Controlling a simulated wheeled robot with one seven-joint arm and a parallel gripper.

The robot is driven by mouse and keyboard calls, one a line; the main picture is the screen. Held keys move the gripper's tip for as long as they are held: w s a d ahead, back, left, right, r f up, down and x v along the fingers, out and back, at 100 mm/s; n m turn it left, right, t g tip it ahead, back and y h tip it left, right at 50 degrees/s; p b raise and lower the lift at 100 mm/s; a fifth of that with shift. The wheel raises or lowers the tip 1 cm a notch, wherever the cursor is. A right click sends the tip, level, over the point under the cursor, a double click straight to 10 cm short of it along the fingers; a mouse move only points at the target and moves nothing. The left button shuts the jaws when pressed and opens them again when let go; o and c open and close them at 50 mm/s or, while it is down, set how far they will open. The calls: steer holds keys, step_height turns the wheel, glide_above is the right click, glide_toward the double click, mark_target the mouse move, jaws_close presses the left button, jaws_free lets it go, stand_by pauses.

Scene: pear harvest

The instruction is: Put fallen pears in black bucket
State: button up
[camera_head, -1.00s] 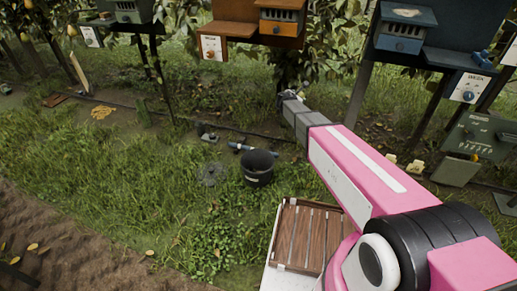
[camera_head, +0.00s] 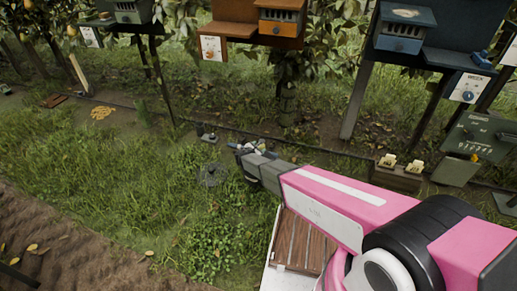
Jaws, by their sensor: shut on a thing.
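My gripper (camera_head: 242,148) is at the end of my pink and grey arm, above the grass near the middle of the camera_head view. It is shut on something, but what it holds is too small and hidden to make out. The black bucket is hidden now behind the grey end of my arm, which covers the spot where it stood on the grass. No fallen pear can be made out on the ground. Yellow pears (camera_head: 71,31) hang in the tree at the upper left.
Orange (camera_head: 279,28) and blue (camera_head: 404,38) boxes stand on posts behind. A dark hose crosses the ground.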

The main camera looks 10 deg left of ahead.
step_height(320, 180, down, 6)
steer(key=shift+r, duration=0.15)
stand_by(0.4)
steer(key=o, duration=1.1)
steer(key=shift+c, duration=0.2)
steer(key=v, duration=1)
steer(key=shift+s, duration=0.35)
steer(key=shift+r, duration=0.15)
